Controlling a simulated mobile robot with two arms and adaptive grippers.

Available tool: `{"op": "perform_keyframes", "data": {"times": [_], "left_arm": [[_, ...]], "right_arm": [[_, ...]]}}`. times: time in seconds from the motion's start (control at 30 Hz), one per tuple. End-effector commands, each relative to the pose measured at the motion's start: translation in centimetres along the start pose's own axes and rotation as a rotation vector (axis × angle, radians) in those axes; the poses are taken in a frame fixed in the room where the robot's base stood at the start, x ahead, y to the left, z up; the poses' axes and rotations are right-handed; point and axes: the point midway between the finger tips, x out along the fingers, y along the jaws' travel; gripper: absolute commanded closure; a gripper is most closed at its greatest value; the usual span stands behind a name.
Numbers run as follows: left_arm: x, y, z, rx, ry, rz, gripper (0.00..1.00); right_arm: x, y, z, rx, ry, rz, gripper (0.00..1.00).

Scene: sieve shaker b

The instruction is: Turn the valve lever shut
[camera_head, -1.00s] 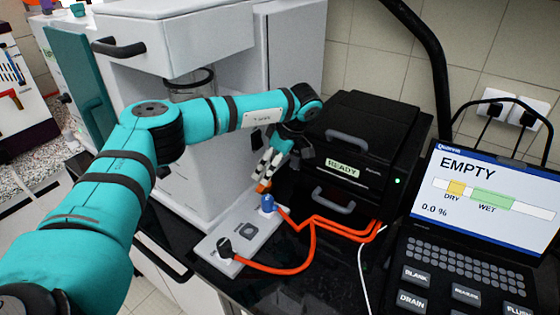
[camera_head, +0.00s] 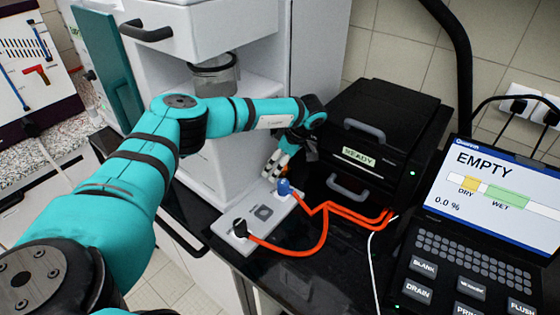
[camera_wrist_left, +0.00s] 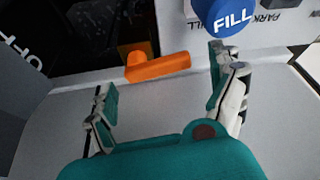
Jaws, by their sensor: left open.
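The orange valve lever (camera_wrist_left: 158,66) shows in the left wrist view, lying roughly crosswise near a blue round part marked FILL (camera_wrist_left: 222,16). My left gripper (camera_head: 275,166) is open and empty, low over the white plate (camera_head: 250,228). In the left wrist view the gripper's two fingers (camera_wrist_left: 162,88) stand apart, with the lever ahead of and between their tips. I cannot tell whether a finger touches the lever. In the head view the gripper hides the lever, and the blue part (camera_head: 284,187) shows just beside the fingertips. My right gripper is not in view.
A black unit marked READY (camera_head: 375,135) stands behind and right of the gripper. Orange hoses (camera_head: 325,225) loop over the dark bench. A console reading EMPTY (camera_head: 495,185) is at right. A white cabinet (camera_head: 225,30) with a glass jar (camera_head: 214,75) stands behind my arm.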

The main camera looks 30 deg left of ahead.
Motion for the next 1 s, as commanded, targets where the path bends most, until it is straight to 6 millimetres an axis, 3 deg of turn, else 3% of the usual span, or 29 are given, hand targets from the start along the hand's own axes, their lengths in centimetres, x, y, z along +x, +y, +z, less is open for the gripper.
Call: {"op": "perform_keyframes", "data": {"times": [0.07,0.47,0.9,0.93,1.0], "left_arm": [[0.0,0.0,0.0,0.0,0.0,0.0,0.14],[-0.1,0.0,0.0,0.0,-0.001,0.0,0.66],[0.0,0.1,-0.2,0.088,-0.001,0.038,0.66],[-0.1,0.1,-0.2,0.088,-0.001,0.038,0.31],[-0.1,0.1,-0.2,0.088,-0.001,0.038,0.22]], "right_arm": [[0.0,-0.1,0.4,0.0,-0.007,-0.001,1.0],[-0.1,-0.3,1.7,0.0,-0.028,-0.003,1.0],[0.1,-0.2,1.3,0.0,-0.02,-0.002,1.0],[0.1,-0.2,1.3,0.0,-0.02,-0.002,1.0],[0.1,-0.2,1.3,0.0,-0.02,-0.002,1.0]]}}
